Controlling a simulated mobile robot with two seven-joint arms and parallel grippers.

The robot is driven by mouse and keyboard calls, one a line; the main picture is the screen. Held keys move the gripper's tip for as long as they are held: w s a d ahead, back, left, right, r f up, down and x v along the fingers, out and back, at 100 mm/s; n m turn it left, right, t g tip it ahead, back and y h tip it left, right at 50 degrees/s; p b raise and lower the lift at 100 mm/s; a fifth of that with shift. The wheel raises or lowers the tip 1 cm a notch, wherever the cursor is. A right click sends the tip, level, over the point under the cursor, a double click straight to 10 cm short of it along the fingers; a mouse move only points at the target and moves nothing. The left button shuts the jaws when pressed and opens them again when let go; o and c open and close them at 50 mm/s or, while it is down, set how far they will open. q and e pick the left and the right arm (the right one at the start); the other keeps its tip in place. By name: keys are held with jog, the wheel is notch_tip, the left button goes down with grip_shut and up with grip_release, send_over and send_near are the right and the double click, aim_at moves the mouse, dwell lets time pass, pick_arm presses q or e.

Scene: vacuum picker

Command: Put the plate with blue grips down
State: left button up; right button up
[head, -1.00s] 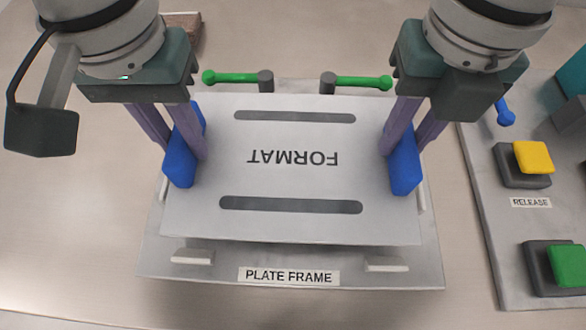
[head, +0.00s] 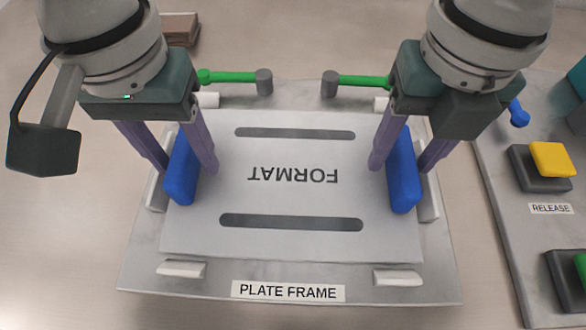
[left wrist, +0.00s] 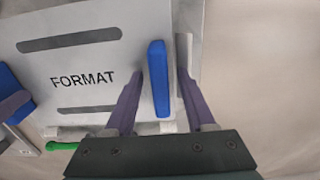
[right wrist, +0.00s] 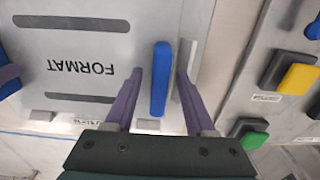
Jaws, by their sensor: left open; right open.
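The FORMAT plate (head: 292,202), light grey with two dark slots, lies flat on the plate frame (head: 210,287), between its white stops. Its left blue grip (head: 181,180) and right blue grip (head: 402,185) stand upright on its side edges. My left gripper (head: 187,165) is open, with one finger on each side of the left grip. The left wrist view shows gaps beside that grip (left wrist: 158,80). My right gripper (head: 403,162) is open around the right grip in the same way, and gaps show beside that grip (right wrist: 160,80) in the right wrist view.
Two green-handled clamps, left (head: 232,77) and right (head: 360,82), are swung outward behind the plate. At right is a panel with a yellow RELEASE button (head: 551,158) and a green button (head: 580,268). A brown block (head: 180,28) lies at the back left.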

pick_arm(q)
notch_tip(320, 180, up, 12)
pick_arm(e)
notch_tip(320, 180, up, 12)
dwell(0.6)
dwell(0.4)
